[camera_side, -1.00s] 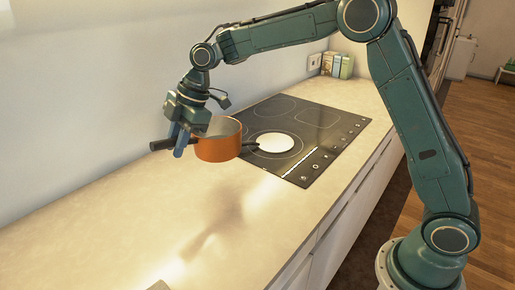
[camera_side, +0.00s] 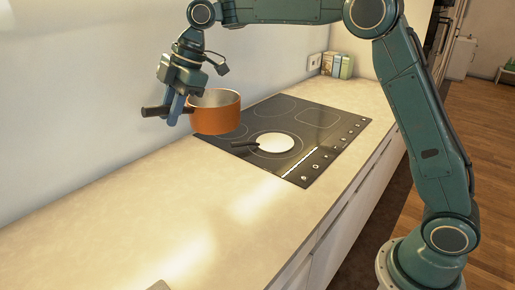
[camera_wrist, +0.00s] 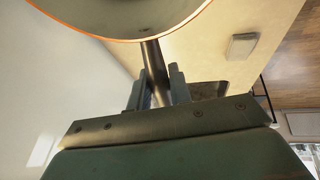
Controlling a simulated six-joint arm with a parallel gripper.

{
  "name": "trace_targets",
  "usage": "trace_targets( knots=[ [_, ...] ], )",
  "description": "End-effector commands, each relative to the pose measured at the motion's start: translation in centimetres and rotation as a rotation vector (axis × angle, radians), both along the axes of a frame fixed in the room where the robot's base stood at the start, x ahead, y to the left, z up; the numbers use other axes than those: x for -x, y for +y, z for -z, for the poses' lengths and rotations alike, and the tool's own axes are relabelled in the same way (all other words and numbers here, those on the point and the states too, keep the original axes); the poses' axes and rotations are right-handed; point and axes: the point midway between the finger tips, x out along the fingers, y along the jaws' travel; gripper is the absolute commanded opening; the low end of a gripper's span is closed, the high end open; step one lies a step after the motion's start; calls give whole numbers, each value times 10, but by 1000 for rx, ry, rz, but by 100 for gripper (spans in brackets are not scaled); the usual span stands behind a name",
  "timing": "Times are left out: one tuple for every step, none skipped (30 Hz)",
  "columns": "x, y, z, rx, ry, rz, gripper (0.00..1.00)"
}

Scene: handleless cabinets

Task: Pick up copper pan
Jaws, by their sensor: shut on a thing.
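The copper pan (camera_side: 215,117) is an orange-copper pot with a dark handle (camera_side: 157,111). It hangs in the air above the counter, left of the cooktop, roughly level. My gripper (camera_side: 175,110) is shut on its handle. In the wrist view the pan's rim and pale inside (camera_wrist: 120,15) fill the top edge. The handle (camera_wrist: 154,65) runs down between the two fingers of my gripper (camera_wrist: 158,88).
The black cooktop (camera_side: 320,135) has a white round thing (camera_side: 275,143) with a dark handle on it. Books (camera_side: 337,65) stand at the back by the wall. A small grey block (camera_wrist: 242,45) is on the counter. The front counter (camera_side: 150,220) is mostly clear.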

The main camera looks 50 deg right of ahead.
Motion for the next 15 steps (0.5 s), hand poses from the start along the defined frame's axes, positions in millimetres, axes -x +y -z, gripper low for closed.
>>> trace_targets(
  knots=[
    [-1,0,-4,-1,-5,1,0],
    [-1,0,-5,-1,-5,1,0],
    [-1,0,-6,0,-5,1,0],
    [0,0,-7,0,-5,1,0],
    [0,0,-7,0,-4,1,0],
    [0,0,-8,2,-4,0,0],
    [0,0,-9,2,-4,0,0],
    [0,-1,-9,1,-4,1,0],
    [0,-1,-10,1,-4,1,0],
    [0,-1,-10,1,-4,1,0],
    [0,-1,-10,1,-4,1,0],
    [0,-1,-11,1,-4,1,0],
    [0,-1,-11,1,-4,1,0],
    [0,-1,-11,1,-4,1,0],
    [0,-1,-11,1,-5,1,0]
  ],
)
